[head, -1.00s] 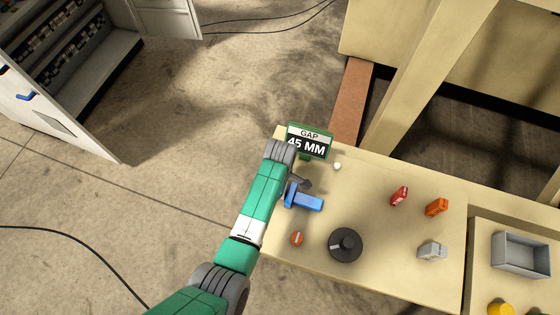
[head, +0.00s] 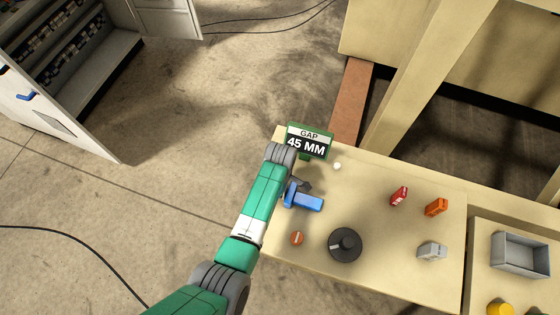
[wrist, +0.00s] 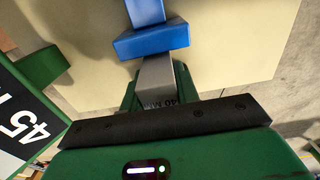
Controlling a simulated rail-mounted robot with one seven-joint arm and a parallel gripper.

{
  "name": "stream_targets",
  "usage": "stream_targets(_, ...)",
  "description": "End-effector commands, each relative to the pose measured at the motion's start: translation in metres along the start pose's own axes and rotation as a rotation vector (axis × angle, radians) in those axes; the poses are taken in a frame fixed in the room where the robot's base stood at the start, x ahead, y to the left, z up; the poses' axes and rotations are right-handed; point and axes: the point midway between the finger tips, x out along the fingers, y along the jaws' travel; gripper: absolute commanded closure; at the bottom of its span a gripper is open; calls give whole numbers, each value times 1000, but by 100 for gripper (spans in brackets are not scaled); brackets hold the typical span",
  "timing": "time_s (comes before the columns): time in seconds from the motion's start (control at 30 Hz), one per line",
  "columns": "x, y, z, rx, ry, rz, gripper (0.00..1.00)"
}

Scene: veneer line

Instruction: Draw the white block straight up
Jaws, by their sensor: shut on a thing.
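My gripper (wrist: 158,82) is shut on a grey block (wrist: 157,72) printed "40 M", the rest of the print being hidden. A blue crosspiece with a stem (wrist: 150,41) adjoins its far end. In the head view the blue piece (head: 308,203) is near the table's left side, beside my gripper (head: 302,186), where my arm partly hides the grip. I cannot tell whether the held block is clear of the table. No block is plainly white. A pale grey block (head: 432,251) stands apart at the table's right.
A green-framed sign (head: 310,142) reading "GAP 45 MM" stands close beyond my gripper. A black round knob (head: 345,245), an orange disc (head: 297,239), a white ball (head: 337,166), a red block (head: 399,196) and an orange block (head: 436,207) are on the table. A grey bin (head: 520,255) is at right.

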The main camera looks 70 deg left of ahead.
Motion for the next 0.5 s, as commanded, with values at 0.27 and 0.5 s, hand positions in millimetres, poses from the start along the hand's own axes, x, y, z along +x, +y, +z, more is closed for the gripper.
stream_targets(0.27,-17,0,0,0,0,1,100)
stream_targets(0.5,-28,0,0,0,0,1,100)
